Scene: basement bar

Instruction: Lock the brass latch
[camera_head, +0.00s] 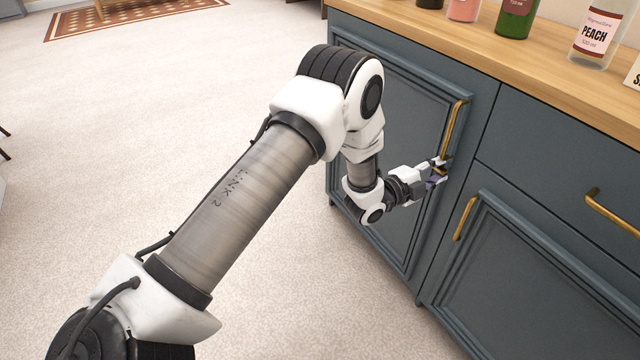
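My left gripper (438,172) is at the front of the blue-grey cabinet door (400,115), by the lower end of an upright brass bar handle (452,128). Its fingers are small in view, and I cannot tell whether they are closed on anything. A small brass-coloured bit shows by the fingertips; I cannot tell whether it is the latch or the handle's end. No brass latch can be made out clearly. My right gripper is not in view.
A second brass handle (465,218) is on the lower right door (540,275), and another brass handle (610,212) is on a drawer. Bottles, including a peach one (594,40), stand on the wooden counter (450,28).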

